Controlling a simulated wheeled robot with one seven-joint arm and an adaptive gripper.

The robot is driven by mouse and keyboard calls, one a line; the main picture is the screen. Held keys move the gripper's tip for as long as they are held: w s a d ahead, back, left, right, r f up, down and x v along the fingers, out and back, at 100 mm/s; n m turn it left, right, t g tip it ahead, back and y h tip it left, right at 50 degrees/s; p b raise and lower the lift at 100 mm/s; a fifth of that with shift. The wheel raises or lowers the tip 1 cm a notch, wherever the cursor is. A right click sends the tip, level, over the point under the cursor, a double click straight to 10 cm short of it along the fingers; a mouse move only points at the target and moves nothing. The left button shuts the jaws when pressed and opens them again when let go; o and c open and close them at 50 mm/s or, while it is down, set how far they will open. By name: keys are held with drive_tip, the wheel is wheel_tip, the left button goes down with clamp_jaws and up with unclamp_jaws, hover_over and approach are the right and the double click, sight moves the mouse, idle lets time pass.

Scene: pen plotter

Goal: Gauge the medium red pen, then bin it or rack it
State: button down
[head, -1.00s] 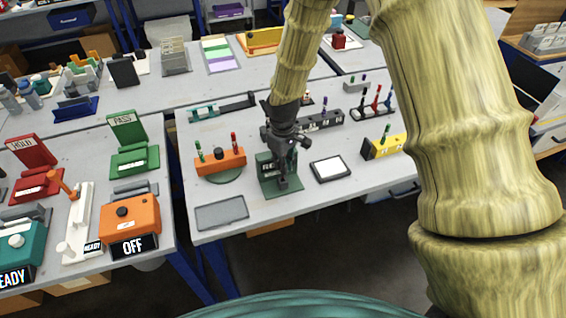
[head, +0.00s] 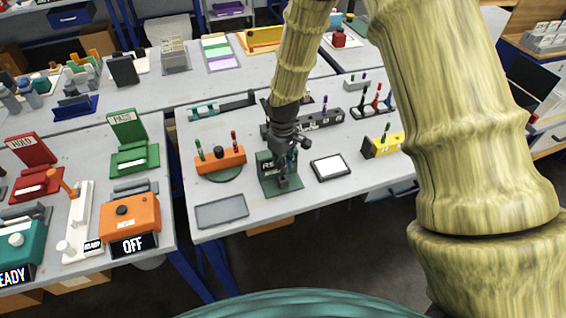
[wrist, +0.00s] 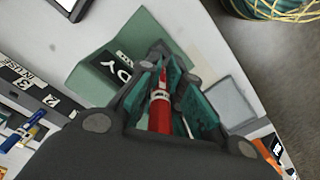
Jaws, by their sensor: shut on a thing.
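My gripper (wrist: 162,92) is shut on a red pen (wrist: 160,108), which lies lengthwise between the teal finger pads in the wrist view. In the head view my gripper (head: 288,172) is at a dark green gauge stand (head: 279,200) and hides part of it. The stand also shows in the wrist view (wrist: 150,30), with a dark display whose visible letters include "DY". I cannot tell whether the pen tip touches the gauge.
An orange holder (head: 221,161) with a green and a red pen stands left of the gauge. A grey tray (head: 222,211) lies front left, a black-framed white pad (head: 330,168) right. A yellow block (head: 383,147) and a dark pen rack (head: 374,113) stand farther right.

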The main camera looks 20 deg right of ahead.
drive_tip(key=shift+f+b, duration=0.7)
drive_tip(key=shift+f, duration=1)
idle(0.4)
drive_tip(key=shift+r+p, duration=2.35)
drive_tip(key=shift+r, duration=0.85)
